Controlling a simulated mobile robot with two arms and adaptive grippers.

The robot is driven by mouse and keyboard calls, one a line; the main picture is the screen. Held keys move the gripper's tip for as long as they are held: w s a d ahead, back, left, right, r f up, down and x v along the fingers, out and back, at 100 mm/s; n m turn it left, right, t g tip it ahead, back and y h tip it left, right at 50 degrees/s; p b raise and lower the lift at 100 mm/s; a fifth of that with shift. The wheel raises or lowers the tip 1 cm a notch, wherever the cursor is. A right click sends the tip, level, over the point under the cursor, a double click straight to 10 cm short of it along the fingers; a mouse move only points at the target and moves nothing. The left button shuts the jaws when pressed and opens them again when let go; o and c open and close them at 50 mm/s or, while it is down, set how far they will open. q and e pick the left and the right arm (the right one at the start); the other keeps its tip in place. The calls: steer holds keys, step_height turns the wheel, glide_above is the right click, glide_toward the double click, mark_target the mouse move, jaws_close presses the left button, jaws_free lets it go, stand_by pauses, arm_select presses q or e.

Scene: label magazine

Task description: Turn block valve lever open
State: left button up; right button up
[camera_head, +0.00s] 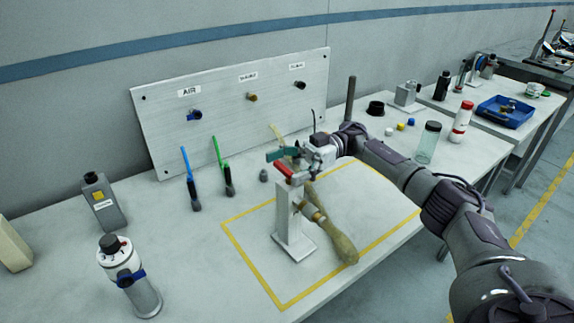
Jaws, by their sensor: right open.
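A pale upright block (291,222) on a flat base stands inside a yellow-outlined area of the table. A red lever (284,171) sits at its top and points to the left. A brass fitting (313,213) comes out of its right side, with an olive-brown tapered body (338,238) beside it. My right gripper (295,165) is open at the top of the block, close to the red lever. I cannot tell whether it touches the lever. The gripper hides part of the block's top. My left gripper is not in view.
A panel (230,110) with an AIR label and several ports leans at the back. A canister (130,277) is at front left. A blue tray (506,112) is far right. The front table edge is near the block.

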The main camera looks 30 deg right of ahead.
steer(key=d, duration=0.7)
steer(key=shift+w+d, duration=0.25)
